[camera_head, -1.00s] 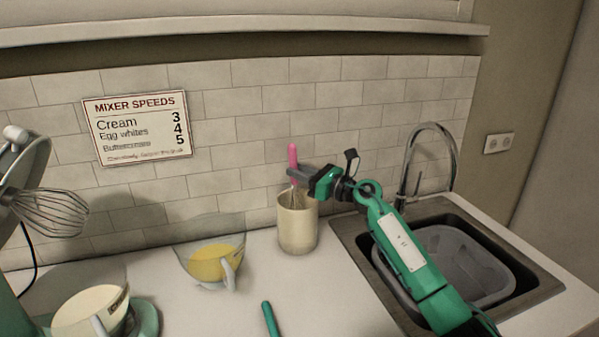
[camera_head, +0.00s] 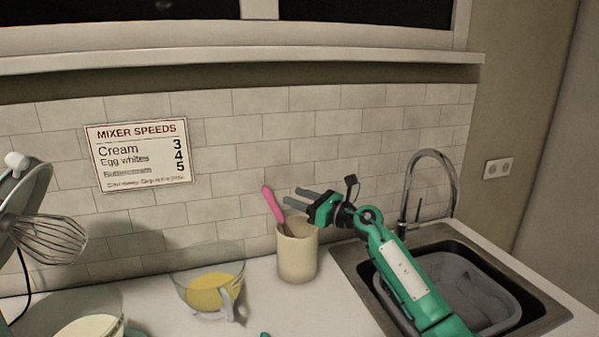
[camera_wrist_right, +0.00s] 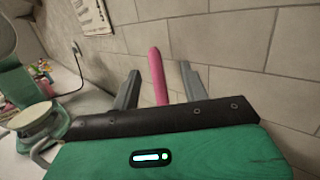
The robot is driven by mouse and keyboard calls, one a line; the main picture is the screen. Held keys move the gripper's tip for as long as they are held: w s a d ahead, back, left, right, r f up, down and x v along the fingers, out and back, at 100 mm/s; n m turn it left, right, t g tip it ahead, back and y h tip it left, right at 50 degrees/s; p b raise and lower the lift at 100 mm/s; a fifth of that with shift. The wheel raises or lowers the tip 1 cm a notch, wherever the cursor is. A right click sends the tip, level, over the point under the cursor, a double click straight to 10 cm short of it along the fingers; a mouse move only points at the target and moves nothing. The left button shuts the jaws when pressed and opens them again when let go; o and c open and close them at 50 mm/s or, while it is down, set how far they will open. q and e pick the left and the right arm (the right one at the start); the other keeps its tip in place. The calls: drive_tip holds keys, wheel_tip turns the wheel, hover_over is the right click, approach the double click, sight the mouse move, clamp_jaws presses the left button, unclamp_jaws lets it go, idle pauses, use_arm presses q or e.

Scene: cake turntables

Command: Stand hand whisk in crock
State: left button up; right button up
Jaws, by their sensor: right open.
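The hand whisk shows as a pink handle (camera_head: 272,205) that leans left out of the cream crock (camera_head: 297,252). Its lower part is hidden inside the crock. My right gripper (camera_head: 293,197) is open just right of the handle, above the crock's rim. In the right wrist view the pink handle (camera_wrist_right: 158,76) stands in the gap beyond the two open fingers (camera_wrist_right: 158,88), apart from them as far as I can tell. My left gripper is not in view.
A glass bowl of yellow mix (camera_head: 212,292) stands left of the crock. A sink (camera_head: 460,285) with a tap (camera_head: 432,158) is to the right. A stand mixer's whisk (camera_head: 42,238) is at far left. The tiled wall rises close behind the crock.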

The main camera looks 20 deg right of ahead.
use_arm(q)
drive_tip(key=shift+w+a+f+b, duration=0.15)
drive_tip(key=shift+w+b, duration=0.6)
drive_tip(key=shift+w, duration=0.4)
use_arm(e)
wheel_tip(320, 180, up, 19)
drive_tip(key=shift+r, duration=0.2)
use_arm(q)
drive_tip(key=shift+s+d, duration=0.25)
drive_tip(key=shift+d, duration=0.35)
